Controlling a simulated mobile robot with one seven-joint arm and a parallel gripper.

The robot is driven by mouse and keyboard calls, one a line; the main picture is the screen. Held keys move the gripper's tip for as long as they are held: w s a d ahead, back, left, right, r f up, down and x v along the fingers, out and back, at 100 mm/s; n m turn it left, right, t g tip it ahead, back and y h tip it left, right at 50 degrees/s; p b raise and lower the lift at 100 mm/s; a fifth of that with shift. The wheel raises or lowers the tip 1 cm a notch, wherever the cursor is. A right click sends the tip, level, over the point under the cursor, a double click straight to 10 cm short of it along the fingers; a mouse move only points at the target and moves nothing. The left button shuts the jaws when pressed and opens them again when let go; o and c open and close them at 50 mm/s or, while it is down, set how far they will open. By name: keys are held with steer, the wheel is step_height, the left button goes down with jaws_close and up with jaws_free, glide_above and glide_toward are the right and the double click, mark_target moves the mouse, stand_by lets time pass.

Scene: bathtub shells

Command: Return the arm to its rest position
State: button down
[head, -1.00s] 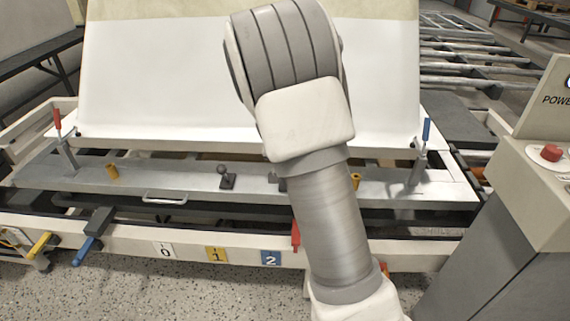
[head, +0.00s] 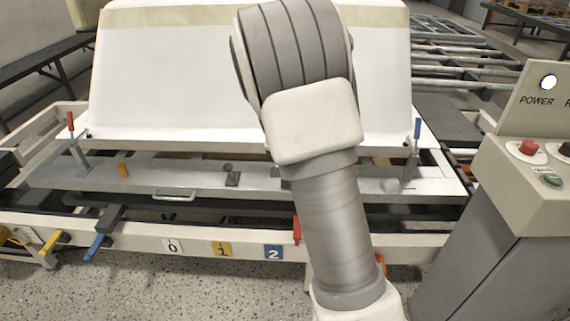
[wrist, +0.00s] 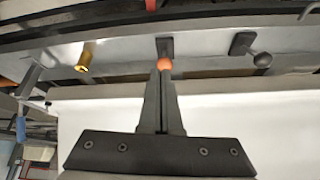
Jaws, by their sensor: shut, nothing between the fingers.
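My gripper (wrist: 163,75) shows in the wrist view with its two dark fingers together and nothing between them. An orange ball knob (wrist: 165,64) on a dark base appears right at the fingertips in that view; I cannot tell whether they touch. In the head view my arm rises through the middle of the picture, bends at a grey-banded joint, and hides part of the bench behind it. My gripper is hidden in the head view.
A white bathtub shell (head: 190,75) stands behind a metal rail. A control box (head: 530,175) stands at right. Speckled floor lies in front.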

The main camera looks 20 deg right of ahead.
stand_by(0.5)
steer(key=s+a+r+n+y, duration=0.1)
steer(key=s+a+r, duration=0.2)
steer(key=s+r, duration=0.45)
steer(key=s+a+r+n+y, duration=0.1)
steer(key=s+a+r+n, duration=0.15)
steer(key=s+r, duration=0.5)
steer(key=s+a+r+n, duration=0.1)
steer(key=s+a+n, duration=0.1)
steer(key=s, duration=0.7)
steer(key=s+a+r+n, duration=0.1)
steer(key=s+a, duration=0.2)
steer(key=s, duration=0.6)
step_height(320, 180, up, 20)
steer(key=p, duration=2)
steer(key=shift+d+t+y, duration=0.2)
steer(key=shift+t+y, duration=0.1)
steer(key=shift+y, duration=0.1)
steer(key=shift+w+d+f, duration=0.1)
steer(key=shift+d, duration=0.05)
